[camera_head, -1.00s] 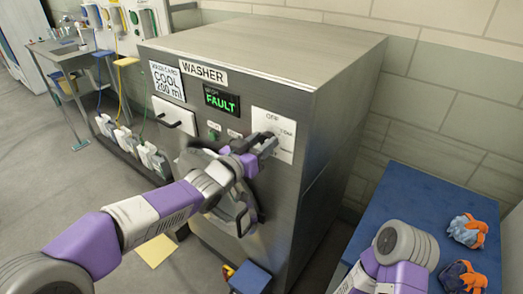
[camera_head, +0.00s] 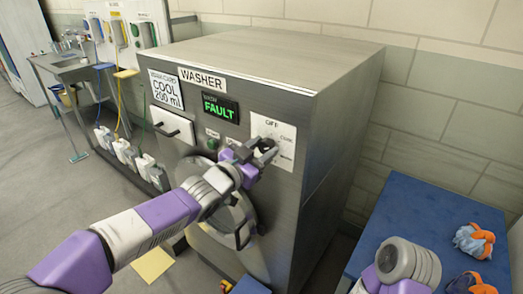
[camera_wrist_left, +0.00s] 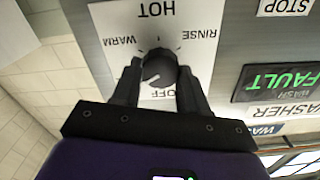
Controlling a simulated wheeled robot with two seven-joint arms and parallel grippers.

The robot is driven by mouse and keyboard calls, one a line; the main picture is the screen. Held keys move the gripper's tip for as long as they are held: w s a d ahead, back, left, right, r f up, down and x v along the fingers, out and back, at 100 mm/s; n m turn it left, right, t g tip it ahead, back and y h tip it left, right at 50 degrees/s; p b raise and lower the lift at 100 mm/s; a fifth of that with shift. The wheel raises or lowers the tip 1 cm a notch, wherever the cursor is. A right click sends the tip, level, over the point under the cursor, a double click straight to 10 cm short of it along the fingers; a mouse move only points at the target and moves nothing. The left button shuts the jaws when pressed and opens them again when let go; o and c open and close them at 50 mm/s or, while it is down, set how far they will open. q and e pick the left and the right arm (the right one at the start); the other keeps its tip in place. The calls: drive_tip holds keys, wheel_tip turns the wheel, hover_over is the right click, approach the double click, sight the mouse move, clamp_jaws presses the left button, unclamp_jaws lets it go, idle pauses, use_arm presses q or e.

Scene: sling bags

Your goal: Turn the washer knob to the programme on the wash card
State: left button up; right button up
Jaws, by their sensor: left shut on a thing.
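The washer (camera_head: 320,85) stands in the middle of the head view. Its wash card (camera_head: 166,90) reads COOL, 200 ml. The white dial plate (camera_head: 288,128) has OFF at the top, with further marks down its right side. My left gripper (camera_head: 266,150) is at the plate, shut on the washer knob (camera_wrist_left: 158,66). The left wrist view shows HOT, WARM, RINSE and OFF around the knob; my left finger hides the plate between WARM and OFF. The knob's pale line appears to point lower left there, toward that hidden part. My right gripper is out of view; only my right arm shows.
The washer's display (camera_head: 220,107) reads FAULT in green. The door handle (camera_head: 244,232) is below my left gripper. A blue table (camera_head: 400,215) with orange and blue bundles (camera_head: 474,241) is at right. Jugs (camera_head: 125,152) and a metal side table (camera_head: 75,62) are at left.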

use_arm(q)
drive_tip(key=o, duration=1.1)
drive_tip(key=shift+c, duration=0.2)
drive_tip(key=p+v, duration=0.1)
drive_tip(key=v, duration=0.6)
drive_tip(key=shift+s, duration=0.2)
drive_tip(key=shift+a, duration=0.15)
